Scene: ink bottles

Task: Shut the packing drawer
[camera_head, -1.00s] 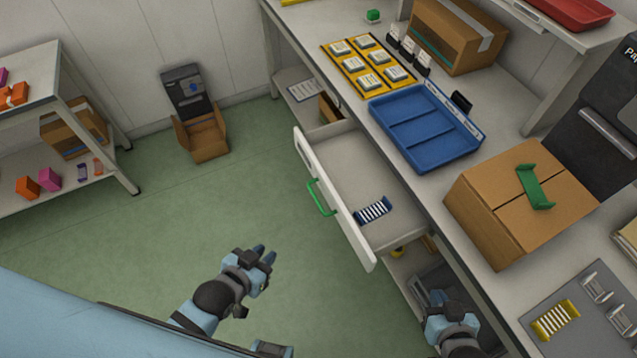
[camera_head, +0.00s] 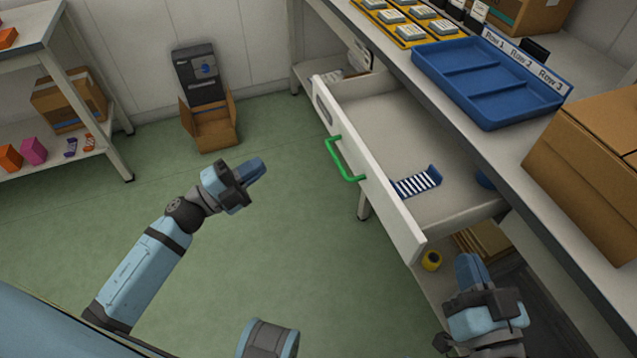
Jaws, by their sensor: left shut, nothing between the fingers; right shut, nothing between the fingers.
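The packing drawer (camera_head: 378,180) hangs pulled out from under the workbench. Its white front carries a green handle (camera_head: 342,160) on the outer face. Inside lies a blue holder with white stripes (camera_head: 418,182); the rest of the visible drawer floor is bare. My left gripper (camera_head: 256,170) is shut and empty, over the floor to the left of the handle and apart from it. My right gripper (camera_head: 467,262) is shut and empty, near the drawer's near end, below it in the picture.
A yellow roll (camera_head: 431,261) sits below the drawer. The green floor (camera_head: 280,240) before the drawer is clear.

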